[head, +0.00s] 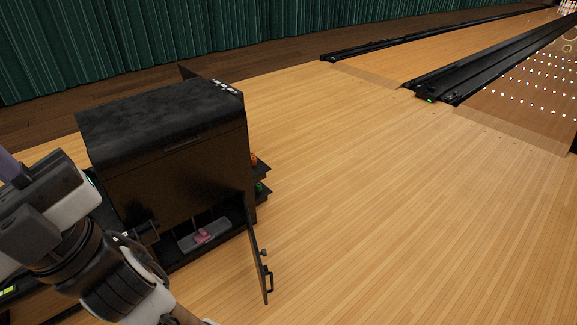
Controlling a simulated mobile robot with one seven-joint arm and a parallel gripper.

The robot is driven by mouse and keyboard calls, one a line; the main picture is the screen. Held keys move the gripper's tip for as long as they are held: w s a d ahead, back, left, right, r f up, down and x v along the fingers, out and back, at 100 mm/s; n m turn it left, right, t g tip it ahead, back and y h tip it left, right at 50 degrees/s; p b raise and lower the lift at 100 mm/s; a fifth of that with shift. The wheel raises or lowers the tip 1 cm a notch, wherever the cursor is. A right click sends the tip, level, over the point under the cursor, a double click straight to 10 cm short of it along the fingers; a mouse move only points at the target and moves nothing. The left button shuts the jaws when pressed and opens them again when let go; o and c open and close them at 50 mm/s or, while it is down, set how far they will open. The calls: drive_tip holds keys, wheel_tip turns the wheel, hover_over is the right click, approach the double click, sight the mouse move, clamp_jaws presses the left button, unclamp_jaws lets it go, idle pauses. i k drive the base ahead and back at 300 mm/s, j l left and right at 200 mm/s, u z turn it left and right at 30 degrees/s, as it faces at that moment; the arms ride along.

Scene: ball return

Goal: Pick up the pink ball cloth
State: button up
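The pink ball cloth (202,237) lies crumpled on a grey surface (187,245) inside the low opening of the black ball return cabinet (180,180). The cabinet's door (259,262) stands swung open on the right side of the opening. My arm fills the lower left of the head view. A dark part at the left of the opening seems to be my gripper (147,231). It is left of the cloth and apart from it. Its fingers are too small and dark to make out.
An orange item (253,160) and a green item (260,188) sit on small shelves at the cabinet's right side. The open door juts toward the front. The wooden floor (400,210) to the right is clear. Lanes and gutters lie at the far right.

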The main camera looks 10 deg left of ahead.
sight(203, 236)
drive_tip(key=l+u, duration=0.1)
drive_tip(key=u, duration=0.65)
drive_tip(key=i+l+u, duration=0.1)
drive_tip(key=l+u, duration=0.6)
drive_tip(key=l, duration=0.25)
drive_tip(key=l+u, duration=0.25)
drive_tip(key=l, duration=0.8)
drive_tip(key=k+l, duration=0.1)
drive_tip(key=l, duration=0.9)
drive_tip(key=i+l, duration=0.25)
drive_tip(key=i, duration=0.15)
drive_tip(key=i+l, duration=0.25)
drive_tip(key=i, duration=0.15)
drive_tip(key=i+l+u, duration=0.15)
drive_tip(key=u, duration=0.25)
drive_tip(key=i+l+u, duration=0.25)
drive_tip(key=u, duration=0.2)
drive_tip(key=i, duration=0.05)
